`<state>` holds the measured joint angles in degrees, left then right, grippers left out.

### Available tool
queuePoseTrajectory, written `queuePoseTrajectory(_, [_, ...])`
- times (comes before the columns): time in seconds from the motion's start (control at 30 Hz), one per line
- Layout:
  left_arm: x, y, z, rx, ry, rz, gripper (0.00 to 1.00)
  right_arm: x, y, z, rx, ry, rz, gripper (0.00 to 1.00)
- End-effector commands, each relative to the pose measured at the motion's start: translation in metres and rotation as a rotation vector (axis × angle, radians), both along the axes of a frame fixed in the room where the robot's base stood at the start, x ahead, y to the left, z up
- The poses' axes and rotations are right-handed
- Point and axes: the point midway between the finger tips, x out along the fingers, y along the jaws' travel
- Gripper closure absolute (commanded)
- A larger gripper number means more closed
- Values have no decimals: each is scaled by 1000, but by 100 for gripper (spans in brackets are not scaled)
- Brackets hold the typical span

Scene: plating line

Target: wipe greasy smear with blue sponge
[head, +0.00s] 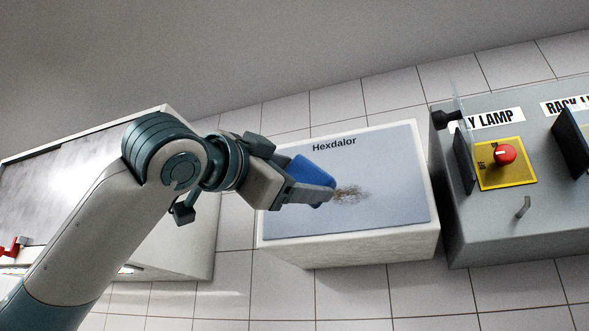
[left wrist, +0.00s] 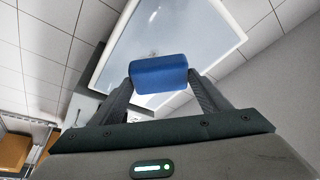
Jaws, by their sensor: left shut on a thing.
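My left gripper (head: 318,188) is shut on the blue sponge (head: 306,172) and holds it over the grey-blue top panel (head: 390,160) of the block labelled Hexdalor. The sponge also shows in the left wrist view (left wrist: 159,73), between the two fingers. The brown greasy smear (head: 351,194) lies on the panel just right of the fingertips. The sponge and fingers may hide part of it. I cannot tell whether the sponge touches the panel. My right gripper is in neither view.
A grey control box (head: 470,222) with a red knob (head: 505,154) on a yellow plate stands right of the block. A clear upright flap (head: 459,105) and dark parts stick up from it. A metal-topped unit (head: 60,185) is at the left. The panel's right part is clear.

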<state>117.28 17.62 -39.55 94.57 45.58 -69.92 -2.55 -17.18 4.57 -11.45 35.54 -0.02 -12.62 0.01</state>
Motion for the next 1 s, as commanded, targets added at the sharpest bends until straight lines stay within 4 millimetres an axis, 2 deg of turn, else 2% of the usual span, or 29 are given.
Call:
queuePoseTrajectory(0.43, [34,-11,1,-1,1,0,48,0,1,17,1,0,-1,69])
queuePoseTrajectory(1.0, [39,-13,-1,0,0,0,48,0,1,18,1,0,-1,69])
